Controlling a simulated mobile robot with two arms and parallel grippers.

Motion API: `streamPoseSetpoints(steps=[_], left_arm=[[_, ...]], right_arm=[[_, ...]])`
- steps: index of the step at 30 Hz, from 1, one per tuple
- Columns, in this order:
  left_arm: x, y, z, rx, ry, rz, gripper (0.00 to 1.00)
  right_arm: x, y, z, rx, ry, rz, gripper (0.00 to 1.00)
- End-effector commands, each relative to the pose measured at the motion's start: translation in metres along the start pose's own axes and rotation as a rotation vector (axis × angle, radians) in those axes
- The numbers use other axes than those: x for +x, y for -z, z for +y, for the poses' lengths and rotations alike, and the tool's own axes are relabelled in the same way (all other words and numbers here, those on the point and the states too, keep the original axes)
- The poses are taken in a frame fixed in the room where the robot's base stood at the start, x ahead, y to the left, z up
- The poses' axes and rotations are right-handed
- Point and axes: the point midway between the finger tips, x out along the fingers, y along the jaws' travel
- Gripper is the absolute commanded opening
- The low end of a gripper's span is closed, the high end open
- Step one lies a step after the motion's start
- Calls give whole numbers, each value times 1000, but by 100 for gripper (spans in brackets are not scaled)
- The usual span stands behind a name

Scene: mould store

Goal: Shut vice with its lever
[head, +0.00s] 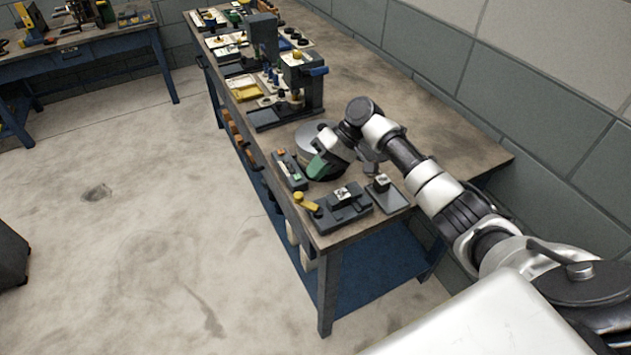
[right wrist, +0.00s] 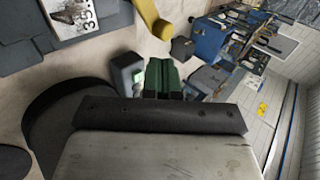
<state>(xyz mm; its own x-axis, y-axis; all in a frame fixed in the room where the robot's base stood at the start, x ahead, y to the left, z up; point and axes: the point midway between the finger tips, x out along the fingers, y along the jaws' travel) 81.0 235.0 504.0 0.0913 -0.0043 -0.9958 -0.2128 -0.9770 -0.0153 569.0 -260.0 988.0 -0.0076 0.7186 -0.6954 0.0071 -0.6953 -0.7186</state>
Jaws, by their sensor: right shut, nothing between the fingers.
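The vice (head: 345,208) is a dark grey block with a pale label on top, near the front corner of the bench. Its yellow lever (head: 306,202) sticks out at the vice's left end. In the right wrist view, part of the vice (right wrist: 30,30) shows at the top left, with the yellow lever (right wrist: 153,20) at the top. My right gripper (head: 316,167) has green fingers and is above the bench, behind the lever and apart from it. Its fingers (right wrist: 163,78) are shut with nothing between them. My left gripper is not in view.
The wooden bench (head: 450,155) is clear along its wall side. A dark narrow device (head: 289,170) lies left of my right gripper. A small dark stand (head: 386,193) is right of the vice. A press-like machine (head: 300,80) and several parts stand farther back.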

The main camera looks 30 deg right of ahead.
Motion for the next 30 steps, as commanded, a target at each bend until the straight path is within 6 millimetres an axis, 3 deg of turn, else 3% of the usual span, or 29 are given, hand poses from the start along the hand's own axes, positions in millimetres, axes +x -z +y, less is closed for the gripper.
streamPoseSetpoints(steps=[6, 12, 30], left_arm=[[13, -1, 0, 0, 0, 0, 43], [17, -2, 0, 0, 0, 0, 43], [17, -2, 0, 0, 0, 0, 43]], right_arm=[[-44, 0, 2, -1, -1, 4, 0], [-66, 0, 1, 0, 0, 2, 0], [-71, 0, 0, 0, 1, 0, 0]])
